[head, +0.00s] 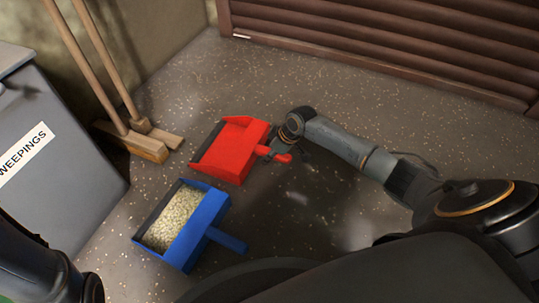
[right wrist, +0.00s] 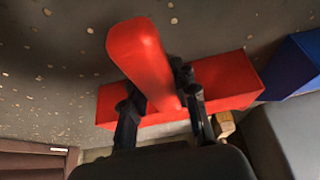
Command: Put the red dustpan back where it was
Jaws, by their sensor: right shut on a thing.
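The red dustpan (head: 231,150) is at the middle of the head view, empty as far as I see, with its handle pointing right. My right gripper (head: 281,150) is shut on its handle. In the right wrist view the red dustpan (right wrist: 225,80) has its handle between the two black fingers of my right gripper (right wrist: 165,98). I cannot tell whether the pan touches the floor. My left gripper does not show; only part of my left arm is at the lower left of the head view.
A blue dustpan (head: 193,232) full of pale grain lies just below the red one. Two brooms (head: 140,138) lean at the wall. A grey bin (head: 55,150) labelled "WEEPINGS" stands left. A brown slatted shutter (head: 400,45) is at the back.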

